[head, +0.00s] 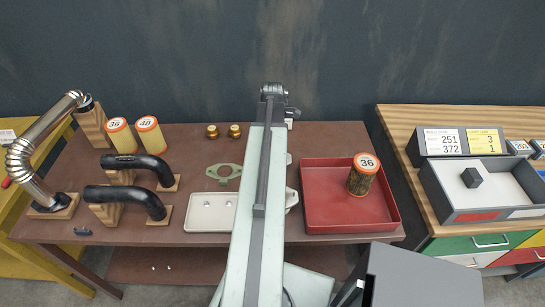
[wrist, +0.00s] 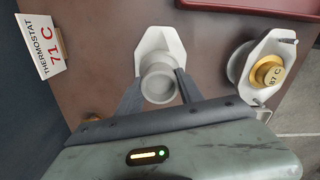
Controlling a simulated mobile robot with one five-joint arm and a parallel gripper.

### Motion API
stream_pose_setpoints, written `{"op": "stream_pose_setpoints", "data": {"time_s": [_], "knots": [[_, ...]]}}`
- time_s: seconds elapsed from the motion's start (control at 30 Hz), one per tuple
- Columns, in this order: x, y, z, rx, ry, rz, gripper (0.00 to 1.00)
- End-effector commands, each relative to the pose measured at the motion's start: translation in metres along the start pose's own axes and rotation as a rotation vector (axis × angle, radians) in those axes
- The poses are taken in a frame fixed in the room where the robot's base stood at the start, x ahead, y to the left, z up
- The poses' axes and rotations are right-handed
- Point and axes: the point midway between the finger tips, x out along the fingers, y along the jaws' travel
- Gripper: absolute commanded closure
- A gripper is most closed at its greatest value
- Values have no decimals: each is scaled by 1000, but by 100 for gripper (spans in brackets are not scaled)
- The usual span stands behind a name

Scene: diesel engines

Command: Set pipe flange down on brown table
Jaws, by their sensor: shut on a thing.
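The pipe flange is pale grey-white, with a flat plate (wrist: 159,41) and a short round neck; it shows in the middle of the wrist view. My gripper (wrist: 160,86) is shut on the neck, one finger on each side. The brown table (head: 190,148) spans the middle of the head view, and its top (wrist: 100,45) lies behind the flange in the wrist view. I cannot tell whether the flange touches the table or hangs above it. In the head view my arm hides most of this spot.
A second pale housing with a gold thermostat marked 87 C (wrist: 268,72) stands close on the right. A 71 C sign (wrist: 42,45) stands left. In the head view, a red tray (head: 315,228), white tray (head: 205,222) and green gasket (head: 224,174) lie on the table.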

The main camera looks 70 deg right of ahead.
Motion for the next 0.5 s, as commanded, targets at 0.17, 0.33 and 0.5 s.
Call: {"op": "stream_pose_setpoints", "data": {"time_s": [0.17,0.33,0.5], "knots": [[32,0,0,-1,0,0,100],[27,0,-1,-1,0,0,100],[32,0,-1,-1,0,0,100]]}}
